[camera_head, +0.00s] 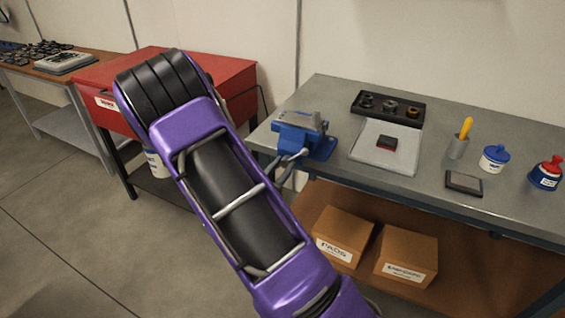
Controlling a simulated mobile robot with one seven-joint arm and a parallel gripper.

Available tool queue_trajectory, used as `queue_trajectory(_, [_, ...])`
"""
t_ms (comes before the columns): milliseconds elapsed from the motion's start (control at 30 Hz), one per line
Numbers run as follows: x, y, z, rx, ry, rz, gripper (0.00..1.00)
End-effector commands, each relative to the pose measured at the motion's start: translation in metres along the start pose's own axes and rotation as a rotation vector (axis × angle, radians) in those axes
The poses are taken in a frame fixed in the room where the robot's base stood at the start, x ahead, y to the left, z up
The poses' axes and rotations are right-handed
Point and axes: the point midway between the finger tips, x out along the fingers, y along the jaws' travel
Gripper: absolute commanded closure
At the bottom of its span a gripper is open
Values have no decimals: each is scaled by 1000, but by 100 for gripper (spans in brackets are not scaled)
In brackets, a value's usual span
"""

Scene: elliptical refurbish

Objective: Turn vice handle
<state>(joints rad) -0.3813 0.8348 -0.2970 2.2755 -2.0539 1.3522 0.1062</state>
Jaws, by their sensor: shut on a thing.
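A blue bench vice (304,137) with a grey metal top sits at the left front corner of the grey workbench (338,100). Its silver handle (296,156) shows at the vice's front, slanting down to the left past the bench edge. My purple and black arm covers the area just left of and below the handle.
On the bench are a black parts tray (388,108), a white board (372,150) with a small dark block, a cup with a yellow-handled tool (459,143), and blue-lidded (495,157) and red-topped (547,172) containers. Cardboard boxes (343,235) sit below. A red cabinet (225,72) stands left.

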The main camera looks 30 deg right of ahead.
Motion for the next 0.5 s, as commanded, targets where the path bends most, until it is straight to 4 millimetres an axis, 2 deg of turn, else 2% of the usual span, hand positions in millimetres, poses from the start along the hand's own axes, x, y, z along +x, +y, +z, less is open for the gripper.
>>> queue_trajectory(267, [-1,1,-1,-13,1,2,100])
queue_trajectory(300, [-1,1,-1,-13,1,2,59])
queue_trajectory(467, [0,1,-1,-13,0,2,31])
queue_trajectory(500, [0,0,-1,-13,0,1,31])
